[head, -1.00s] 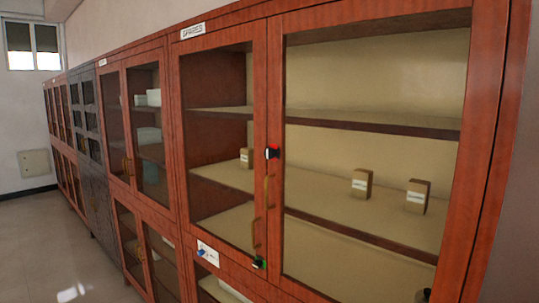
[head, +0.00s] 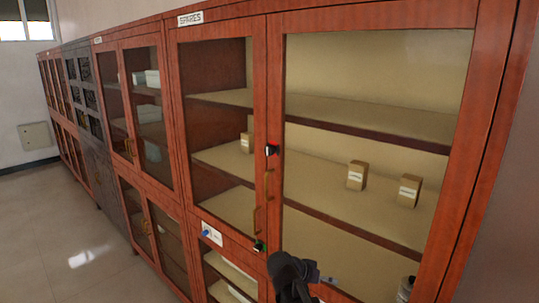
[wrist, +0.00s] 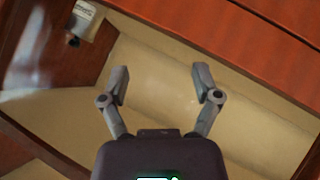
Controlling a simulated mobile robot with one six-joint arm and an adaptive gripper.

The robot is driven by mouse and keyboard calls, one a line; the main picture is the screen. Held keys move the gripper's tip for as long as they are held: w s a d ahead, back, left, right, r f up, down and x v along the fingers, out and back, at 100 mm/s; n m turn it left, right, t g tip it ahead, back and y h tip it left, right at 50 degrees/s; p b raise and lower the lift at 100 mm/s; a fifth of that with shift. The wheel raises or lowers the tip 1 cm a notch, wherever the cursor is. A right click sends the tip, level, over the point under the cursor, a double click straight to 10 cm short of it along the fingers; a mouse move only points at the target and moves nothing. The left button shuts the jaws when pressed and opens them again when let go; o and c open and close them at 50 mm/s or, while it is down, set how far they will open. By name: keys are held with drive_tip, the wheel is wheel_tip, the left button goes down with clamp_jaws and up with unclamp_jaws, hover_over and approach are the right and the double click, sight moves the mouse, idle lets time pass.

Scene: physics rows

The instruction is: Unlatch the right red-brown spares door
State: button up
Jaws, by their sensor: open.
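The right spares door (head: 380,17) is a red-brown frame around a large clear pane, and it looks closed. A black latch piece with a red mark (head: 271,150) sits at the seam between the two doors. A brass-coloured handle (head: 268,186) is below it, and another handle (head: 256,220) is lower on the left door. A black piece with a green mark (head: 259,246) sits at the bottom of the seam. My gripper shows open and empty in the wrist view (wrist: 160,78), with red-brown frame and pale shelving beyond it. My dark arm end is low in the head view, below the handles.
The white SPARES sign (head: 190,18) is above the left door (head: 218,32). A white plate with a blue knob (head: 210,234) is below that door. Small boxes (head: 357,175) stand on a shelf behind the glass. More cabinets run left, with clear floor (head: 70,245) before them.

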drive_tip(key=w+a+r+t+h+p, duration=0.1)
drive_tip(key=a+r, duration=0.1)
drive_tip(key=r, duration=0.1)
drive_tip(key=w+a+r+m+p, duration=0.1)
drive_tip(key=r, duration=0.2)
drive_tip(key=w+a+r+t+h+p, duration=0.1)
drive_tip(key=a+r, duration=0.1)
drive_tip(key=r, duration=0.1)
drive_tip(key=shift+w+a+r+t+h, duration=0.15)
drive_tip(key=shift+w+a+t+h, duration=0.05)
drive_tip(key=shift+a+t+h, duration=0.1)
drive_tip(key=m+t+h+p, duration=0.2)
drive_tip(key=m+t+p, duration=0.2)
drive_tip(key=t+p, duration=0.55)
approach(267, 152)
drive_tip(key=f+v, duration=0.1)
drive_tip(key=v, duration=0.2)
drive_tip(key=shift+a+r+t+b, duration=0.1)
drive_tip(key=shift+t+b, duration=0.15)
drive_tip(key=shift+b, duration=0.15)
drive_tip(key=p+x, duration=0.5)
drive_tip(key=x, duration=0.8)
drive_tip(key=shift+w+d+r, duration=0.1)
drive_tip(key=shift+d+r, duration=0.25)
clamp_jaws()
